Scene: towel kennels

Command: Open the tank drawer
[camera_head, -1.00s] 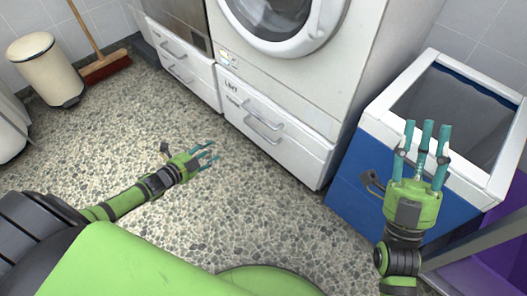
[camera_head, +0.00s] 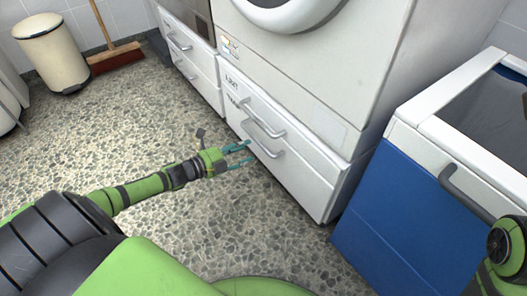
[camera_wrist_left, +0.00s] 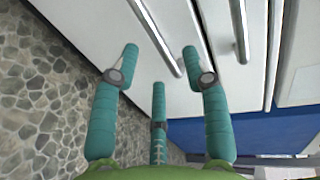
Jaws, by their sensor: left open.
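The tank drawer (camera_head: 300,178) is the lower white drawer under the dryer, and it is closed. Its grey bar handle (camera_head: 262,139) runs across the front. My left gripper (camera_head: 243,153) is open and empty, just in front of the handle and low over the floor. In the left wrist view, the spread teal fingers (camera_wrist_left: 158,68) point toward the drawer fronts, with the lower bar handle (camera_wrist_left: 153,36) just beyond the fingertips. I see no contact. My right gripper is out of view; only part of its arm shows at the lower right.
The upper drawer's handle (camera_head: 262,118) is right above. Another machine with handled drawers (camera_head: 187,55) stands to the left. A blue and white bin (camera_head: 400,210) stands close on the right. A cream pedal bin (camera_head: 52,55) and broom (camera_head: 115,58) are at the back left. The left floor is clear.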

